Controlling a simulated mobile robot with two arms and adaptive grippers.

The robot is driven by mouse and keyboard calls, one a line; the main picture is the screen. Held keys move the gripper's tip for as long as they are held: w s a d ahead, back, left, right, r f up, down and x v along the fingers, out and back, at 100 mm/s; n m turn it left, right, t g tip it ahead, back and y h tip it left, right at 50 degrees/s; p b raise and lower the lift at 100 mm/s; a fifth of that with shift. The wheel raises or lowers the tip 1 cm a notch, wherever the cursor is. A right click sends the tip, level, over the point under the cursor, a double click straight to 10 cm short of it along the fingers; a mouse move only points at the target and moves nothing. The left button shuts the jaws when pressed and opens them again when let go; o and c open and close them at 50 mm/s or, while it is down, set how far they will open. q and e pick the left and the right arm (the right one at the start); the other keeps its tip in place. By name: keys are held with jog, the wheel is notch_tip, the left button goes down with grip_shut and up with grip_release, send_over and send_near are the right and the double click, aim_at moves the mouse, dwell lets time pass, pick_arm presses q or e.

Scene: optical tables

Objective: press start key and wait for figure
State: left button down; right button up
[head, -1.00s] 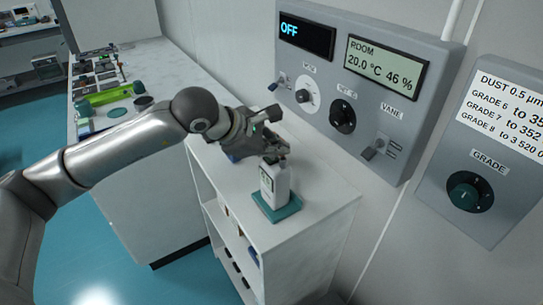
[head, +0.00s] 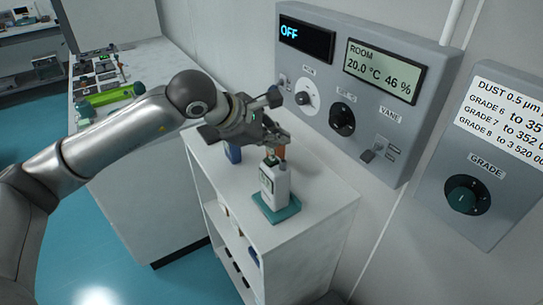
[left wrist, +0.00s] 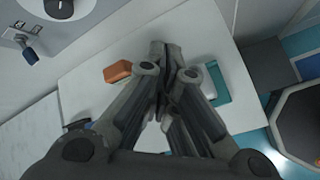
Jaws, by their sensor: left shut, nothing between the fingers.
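A white handheld device (head: 275,183) with a small dark screen stands upright in a teal stand (head: 277,211) on the white shelf top. Its screen is too small to read, and I cannot make out a start key. My left gripper (head: 280,137) is shut and empty, just above and behind the top of the device, apparently clear of it. My right gripper is not in view.
An orange object (head: 280,152) and a blue object (head: 233,153) are on the shelf top (head: 325,190). A grey wall panel (head: 385,95) with knobs reads OFF and 20.0 °C, 46 %. A GRADE dial box (head: 490,150) is at right. A bench with tools is at left.

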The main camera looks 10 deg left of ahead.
aim_at(274, 161)
pick_arm(q)
jog(key=shift+r+p, duration=0.5)
jog(key=shift+r, duration=1.05)
